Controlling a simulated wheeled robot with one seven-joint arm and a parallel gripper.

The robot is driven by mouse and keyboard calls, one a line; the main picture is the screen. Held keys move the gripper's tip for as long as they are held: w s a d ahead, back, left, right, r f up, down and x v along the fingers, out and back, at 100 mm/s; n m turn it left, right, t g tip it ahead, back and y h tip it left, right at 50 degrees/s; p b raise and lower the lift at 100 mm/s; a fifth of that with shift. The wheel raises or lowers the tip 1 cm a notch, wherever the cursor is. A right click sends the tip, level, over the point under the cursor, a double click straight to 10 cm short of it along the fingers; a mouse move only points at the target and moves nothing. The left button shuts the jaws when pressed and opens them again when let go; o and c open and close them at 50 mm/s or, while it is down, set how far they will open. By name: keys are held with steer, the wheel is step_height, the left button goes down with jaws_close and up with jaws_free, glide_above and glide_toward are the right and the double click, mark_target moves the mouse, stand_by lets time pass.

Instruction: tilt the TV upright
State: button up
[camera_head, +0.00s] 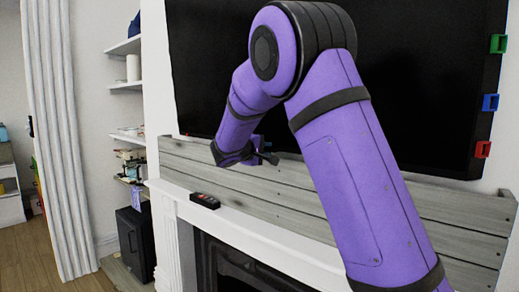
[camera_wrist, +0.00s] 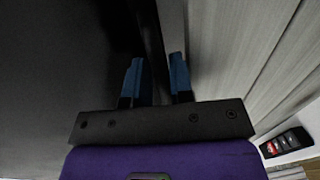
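The TV (camera_head: 420,90) is a large black flat panel on the wall above the mantel, and its lower edge slopes in the head view. In the wrist view its dark screen (camera_wrist: 60,60) fills the left side. My gripper (camera_wrist: 157,58) is at the TV's lower edge, its two blue fingers apart. The dark lower border lies between or just beyond the fingers; I cannot tell whether they touch it. In the head view my gripper (camera_head: 266,152) is small and partly hidden by my purple wrist, just below the screen's bottom left part.
Green (camera_head: 498,44), blue (camera_head: 490,102) and red (camera_head: 482,149) blocks stick out from the TV's right edge. Shelves (camera_head: 125,86) and a curtain (camera_head: 60,140) stand at left.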

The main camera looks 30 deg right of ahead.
jaws_close()
steer(key=shift+s+a+r+y, duration=0.2)
steer(key=shift+s+a+y, duration=0.05)
steer(key=shift+a, duration=0.45)
steer(key=shift+s+a+r+y, duration=0.2)
steer(key=shift+s+a+y, duration=0.05)
steer(key=shift+a, duration=0.45)
jaws_free()
steer(key=v, duration=1.1)
steer(key=shift+a+r, duration=0.1)
